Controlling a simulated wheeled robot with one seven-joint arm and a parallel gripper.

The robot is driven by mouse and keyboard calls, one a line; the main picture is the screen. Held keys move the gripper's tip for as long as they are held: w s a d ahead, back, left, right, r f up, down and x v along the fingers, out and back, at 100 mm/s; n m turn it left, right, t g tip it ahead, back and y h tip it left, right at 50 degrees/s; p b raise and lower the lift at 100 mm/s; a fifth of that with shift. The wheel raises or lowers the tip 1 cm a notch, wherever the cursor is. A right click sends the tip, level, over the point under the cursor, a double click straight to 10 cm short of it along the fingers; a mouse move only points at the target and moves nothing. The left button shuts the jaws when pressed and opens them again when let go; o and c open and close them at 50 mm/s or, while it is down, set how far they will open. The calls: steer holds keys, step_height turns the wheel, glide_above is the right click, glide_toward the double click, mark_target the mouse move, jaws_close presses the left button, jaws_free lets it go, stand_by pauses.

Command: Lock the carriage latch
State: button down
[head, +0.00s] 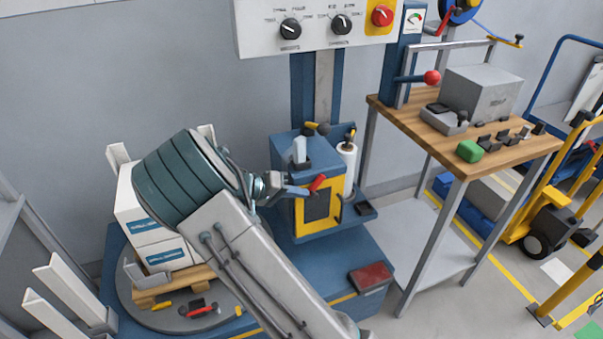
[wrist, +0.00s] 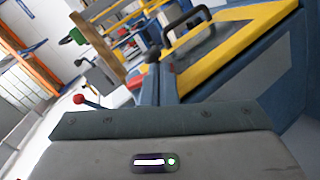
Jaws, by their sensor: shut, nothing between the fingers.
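The wrapper's blue carriage (head: 290,152) sits on the mast, with a yellow-framed dark window (head: 318,205) on its front. A small red-handled lever (head: 317,183) stands at the upper part of that yellow frame; it looks like the latch, but its exact position is hard to read. My gripper (head: 298,191) is shut and empty, its tips right beside the red handle; I cannot tell whether they touch. The wrist view shows the yellow frame (wrist: 235,38) close ahead with a black pull handle (wrist: 190,27). My gripper's grey body covers the lower part of that view.
A white film roll (head: 347,165) hangs at the carriage's right. A control panel (head: 315,27) is above. A wooden-topped bench (head: 530,148) stands right, with a red-knobbed lever (head: 431,78) near its left end. White boxes (head: 150,225) stand on the turntable at left.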

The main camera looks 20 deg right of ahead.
steer(key=shift+r, duration=0.1)
steer(key=shift+r+p, duration=0.4)
steer(key=shift+r, duration=0.3)
steer(key=v, duration=1.3)
steer(key=shift+a+r+p, duration=0.2)
steer(key=shift+a+p, duration=0.15)
steer(key=shift+p, duration=0.1)
